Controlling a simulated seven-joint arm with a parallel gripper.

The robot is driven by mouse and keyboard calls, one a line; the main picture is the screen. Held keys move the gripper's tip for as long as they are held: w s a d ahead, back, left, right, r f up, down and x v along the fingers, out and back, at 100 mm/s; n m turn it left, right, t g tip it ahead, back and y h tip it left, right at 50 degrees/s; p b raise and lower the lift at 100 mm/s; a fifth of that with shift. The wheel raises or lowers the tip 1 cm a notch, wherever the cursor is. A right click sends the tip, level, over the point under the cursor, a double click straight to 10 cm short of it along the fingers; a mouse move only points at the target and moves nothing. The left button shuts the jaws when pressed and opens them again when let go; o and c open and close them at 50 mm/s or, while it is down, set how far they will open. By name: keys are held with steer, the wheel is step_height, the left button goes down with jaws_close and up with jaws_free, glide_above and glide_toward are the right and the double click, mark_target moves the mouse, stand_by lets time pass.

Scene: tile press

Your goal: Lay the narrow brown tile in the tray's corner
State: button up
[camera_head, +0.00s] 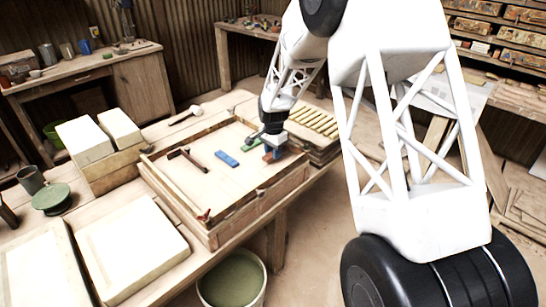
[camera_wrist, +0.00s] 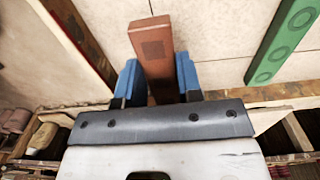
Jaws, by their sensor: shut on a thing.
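The narrow brown tile (camera_wrist: 155,50) is between the blue fingers of my gripper (camera_wrist: 158,78) in the wrist view, with its long end sticking out ahead. In the head view my gripper (camera_head: 273,150) is low over the right part of the wooden tray (camera_head: 208,190), and a bit of the brown tile (camera_head: 267,157) shows beside the fingers. The tray has a pale floor and raised wooden walls. Whether the tile touches the floor, I cannot tell. The part of the tile between the fingers is partly hidden by the gripper body.
A green tile (camera_wrist: 285,42) lies to the right in the wrist view. A blue tile (camera_head: 226,159) and a dark brown T-shaped piece (camera_head: 186,158) lie in the tray. A red piece (camera_head: 204,215) is at its near corner. Pale slabs (camera_head: 130,245) stand left; a bucket (camera_head: 232,280) is below.

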steer(key=shift+f, duration=1.2)
steer(key=shift+f, duration=0.1)
steer(key=o, duration=1)
steer(key=shift+o, duration=0.2)
step_height(320, 180, up, 12)
